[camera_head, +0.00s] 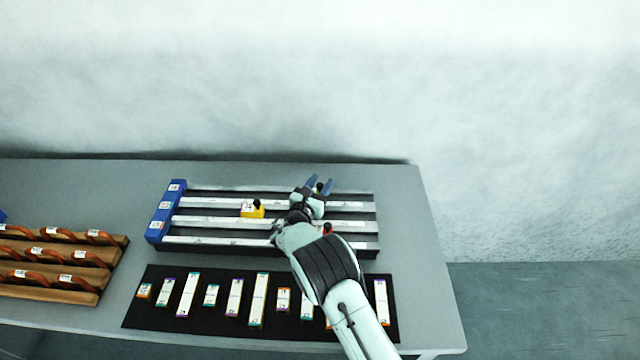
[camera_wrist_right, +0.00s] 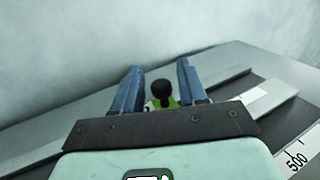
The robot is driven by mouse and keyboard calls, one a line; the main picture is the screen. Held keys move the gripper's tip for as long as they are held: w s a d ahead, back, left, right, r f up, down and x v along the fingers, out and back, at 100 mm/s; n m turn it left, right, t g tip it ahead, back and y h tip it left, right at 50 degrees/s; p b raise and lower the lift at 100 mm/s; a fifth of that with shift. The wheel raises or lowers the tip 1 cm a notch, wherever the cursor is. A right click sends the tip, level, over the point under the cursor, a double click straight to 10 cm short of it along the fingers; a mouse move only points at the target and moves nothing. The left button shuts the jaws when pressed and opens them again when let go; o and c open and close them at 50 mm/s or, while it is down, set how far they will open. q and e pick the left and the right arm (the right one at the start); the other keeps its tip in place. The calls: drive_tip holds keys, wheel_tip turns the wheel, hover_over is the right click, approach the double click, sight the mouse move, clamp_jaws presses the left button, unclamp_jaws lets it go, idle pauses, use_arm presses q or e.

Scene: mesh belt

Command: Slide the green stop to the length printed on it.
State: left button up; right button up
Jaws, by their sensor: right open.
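The green stop (camera_wrist_right: 173,103), with a black knob on top, shows between the two blue fingers of my right gripper (camera_wrist_right: 155,80) in the right wrist view. My right gripper (camera_head: 320,183) is open, with one finger on either side of the knob and a gap to each. In the head view the gripper is over the far rail (camera_head: 235,203) and hides most of the stop. The number printed on the stop cannot be read. My left gripper is not in view.
A yellow stop (camera_head: 252,211) and a partly hidden red stop (camera_head: 327,229) sit on the other rails. A blue end block (camera_head: 164,212) closes the rails at the left. A black mat (camera_head: 138,316) with several labelled bars lies in front. A wooden rack (camera_head: 110,256) stands at left.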

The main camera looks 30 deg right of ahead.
drive_tip(key=shift+c, duration=0.2)
clamp_jaws()
drive_tip(key=w+a, duration=0.1)
drive_tip(key=a, duration=0.1)
drive_tip(key=w+a+p, duration=0.1)
drive_tip(key=a, duration=0.1)
drive_tip(key=w+a+p, duration=0.1)
drive_tip(key=w+a, duration=0.1)
drive_tip(key=shift+a+r, duration=0.2)
drive_tip(key=shift+r, duration=0.05)
drive_tip(key=shift+w+a, duration=0.15)
drive_tip(key=shift+a, duration=0.2)
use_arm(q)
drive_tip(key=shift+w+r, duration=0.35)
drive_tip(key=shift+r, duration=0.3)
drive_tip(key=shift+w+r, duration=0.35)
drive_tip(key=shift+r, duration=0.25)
use_arm(e)
drive_tip(key=shift+f, duration=0.1)
drive_tip(key=shift+d, duration=0.1)
drive_tip(key=shift+o, duration=0.2)
unclamp_jaws()
drive_tip(key=shift+d, duration=0.1)
drive_tip(key=shift+s+f, duration=0.1)
drive_tip(key=shift+s, duration=0.15)
